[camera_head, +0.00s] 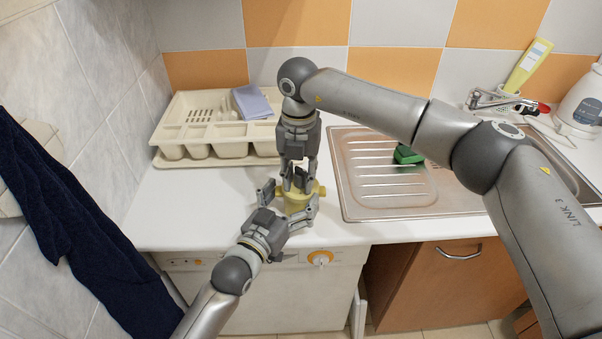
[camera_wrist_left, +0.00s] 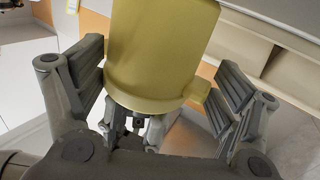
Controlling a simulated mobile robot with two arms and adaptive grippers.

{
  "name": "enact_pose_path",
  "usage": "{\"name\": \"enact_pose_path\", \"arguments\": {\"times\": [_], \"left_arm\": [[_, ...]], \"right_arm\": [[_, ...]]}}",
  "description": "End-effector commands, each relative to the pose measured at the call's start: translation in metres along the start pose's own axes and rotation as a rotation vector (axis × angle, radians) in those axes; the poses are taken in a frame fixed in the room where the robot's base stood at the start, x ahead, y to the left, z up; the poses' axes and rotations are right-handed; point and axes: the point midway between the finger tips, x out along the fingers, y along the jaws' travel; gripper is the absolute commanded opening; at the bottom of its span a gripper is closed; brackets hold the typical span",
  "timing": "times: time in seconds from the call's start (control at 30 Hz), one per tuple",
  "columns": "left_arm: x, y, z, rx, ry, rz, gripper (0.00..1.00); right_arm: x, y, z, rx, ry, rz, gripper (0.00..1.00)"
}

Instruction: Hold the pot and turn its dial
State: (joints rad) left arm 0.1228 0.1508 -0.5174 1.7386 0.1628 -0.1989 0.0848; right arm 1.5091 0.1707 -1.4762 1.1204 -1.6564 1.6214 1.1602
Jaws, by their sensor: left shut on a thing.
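The pale yellow pot (camera_head: 297,204) stands near the counter's front edge, with small knobs on its sides. My left gripper (camera_head: 289,203) comes from the front left and is shut on the pot, a finger on each side. In the left wrist view the pot (camera_wrist_left: 160,50) fills the space between the finger pads of my left gripper (camera_wrist_left: 160,85), and a side knob (camera_wrist_left: 200,91) sits near the right finger. My right gripper (camera_head: 298,182) points down right over the pot's top. Its fingers hide the dial, so I cannot tell whether they close on it.
A cream cutlery tray (camera_head: 205,133) with a grey-blue cloth (camera_head: 252,102) lies behind on the left. A metal sink (camera_head: 385,190) with a green sponge (camera_head: 407,155) is to the right. A dark towel (camera_head: 75,240) hangs at the left. The counter left of the pot is clear.

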Motion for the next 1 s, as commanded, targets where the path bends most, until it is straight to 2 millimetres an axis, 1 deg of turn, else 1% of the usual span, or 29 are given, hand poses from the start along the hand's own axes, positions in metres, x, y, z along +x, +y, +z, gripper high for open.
{"name": "enact_pose_path", "arguments": {"times": [0.03,0.1,0.13,0.4,0.53,0.67,0.9,1.0], "left_arm": [[0.000,-0.001,0.002,0.003,-0.005,-0.001,0.50],[0.000,0.000,0.002,0.002,-0.004,0.000,0.50],[0.000,0.000,0.002,0.002,-0.004,0.000,0.50],[-0.001,0.001,0.002,0.002,-0.004,0.001,0.50],[-0.001,0.001,0.002,0.001,-0.004,0.001,0.50],[-0.001,0.001,0.003,0.001,-0.004,0.002,0.50],[-0.001,0.001,0.003,0.000,-0.005,0.002,0.50],[-0.001,0.002,0.003,0.000,-0.005,0.002,0.50]], "right_arm": [[0.001,0.001,-0.001,-0.003,0.002,0.002,0.38],[0.001,0.001,0.000,-0.001,0.000,0.001,0.47],[0.000,0.000,0.000,0.000,-0.001,0.001,0.47],[-0.001,-0.001,0.003,0.005,-0.005,0.001,0.47],[-0.009,-0.001,0.003,0.005,-0.007,0.002,0.47],[-0.031,-0.001,0.004,0.005,-0.010,0.003,0.47],[-0.082,-0.001,0.002,0.004,-0.008,0.003,0.47],[-0.099,-0.001,0.002,0.005,-0.007,0.002,0.47]]}}
